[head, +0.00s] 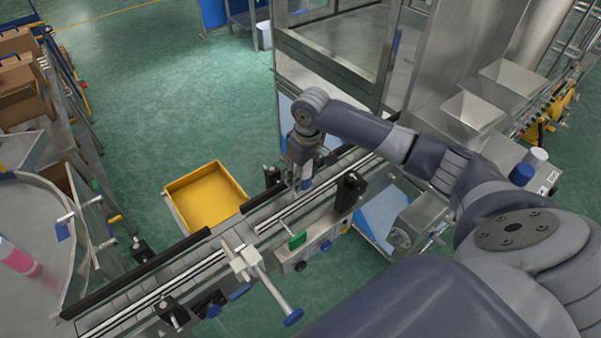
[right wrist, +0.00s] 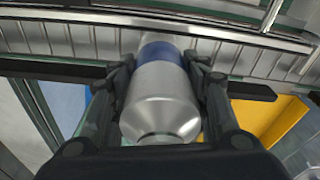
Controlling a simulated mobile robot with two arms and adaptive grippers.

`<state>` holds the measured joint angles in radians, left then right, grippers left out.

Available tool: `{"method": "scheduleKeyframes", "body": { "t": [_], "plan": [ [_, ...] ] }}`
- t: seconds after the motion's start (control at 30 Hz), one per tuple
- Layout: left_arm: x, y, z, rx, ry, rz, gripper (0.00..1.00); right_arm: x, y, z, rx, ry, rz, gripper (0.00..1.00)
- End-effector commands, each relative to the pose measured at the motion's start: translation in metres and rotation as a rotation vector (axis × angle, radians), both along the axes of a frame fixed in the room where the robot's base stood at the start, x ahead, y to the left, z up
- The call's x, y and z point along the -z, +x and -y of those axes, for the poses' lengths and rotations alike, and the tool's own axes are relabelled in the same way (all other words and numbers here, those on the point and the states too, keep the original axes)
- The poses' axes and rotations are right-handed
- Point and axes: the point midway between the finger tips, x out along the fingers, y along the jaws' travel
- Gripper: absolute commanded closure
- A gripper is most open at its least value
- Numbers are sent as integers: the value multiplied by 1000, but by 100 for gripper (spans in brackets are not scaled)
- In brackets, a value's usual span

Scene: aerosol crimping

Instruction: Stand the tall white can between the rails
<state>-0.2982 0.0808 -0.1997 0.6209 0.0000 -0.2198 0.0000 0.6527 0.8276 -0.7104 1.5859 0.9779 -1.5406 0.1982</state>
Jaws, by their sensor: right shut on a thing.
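My right gripper (head: 304,182) points down over the conveyor, beside its rails, in the head view. In the right wrist view the gripper (right wrist: 163,108) is shut on a can (right wrist: 162,92) with a silver tapered top, a blue band and a paler far end. The can lies lengthwise between the two dark fingers, its far end toward the slatted conveyor (right wrist: 75,38). In the head view the fingers mostly hide the can. The conveyor rails (head: 185,246) run from lower left to upper right. I cannot tell whether the can's base touches the belt. My left gripper is out of view.
A yellow bin (head: 207,196) stands on the floor behind the conveyor. A white clamp with a blue-ended rod (head: 262,268) crosses the conveyor left of the gripper. A black post (head: 349,190) stands close on its right. A pink can (head: 18,259) is at far left.

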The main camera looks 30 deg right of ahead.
Motion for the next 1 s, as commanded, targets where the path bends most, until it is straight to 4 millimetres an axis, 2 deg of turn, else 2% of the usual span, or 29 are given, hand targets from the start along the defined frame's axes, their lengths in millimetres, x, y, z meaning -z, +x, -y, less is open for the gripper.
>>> {"method": "scheduleKeyframes", "body": {
  "t": [0.27,0.3,0.4,0.77,0.87,1.0],
  "plan": [
    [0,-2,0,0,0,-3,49,1,0,0,0,0,1,82],
    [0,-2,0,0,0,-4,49,1,0,0,0,0,1,55],
    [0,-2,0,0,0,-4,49,1,0,0,0,0,1,34],
    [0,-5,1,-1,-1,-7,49,-1,0,0,-1,0,1,34],
    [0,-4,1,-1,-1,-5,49,-10,0,0,-1,2,4,34],
    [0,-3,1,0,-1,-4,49,-33,-3,2,-1,-1,4,34]
  ]
}}
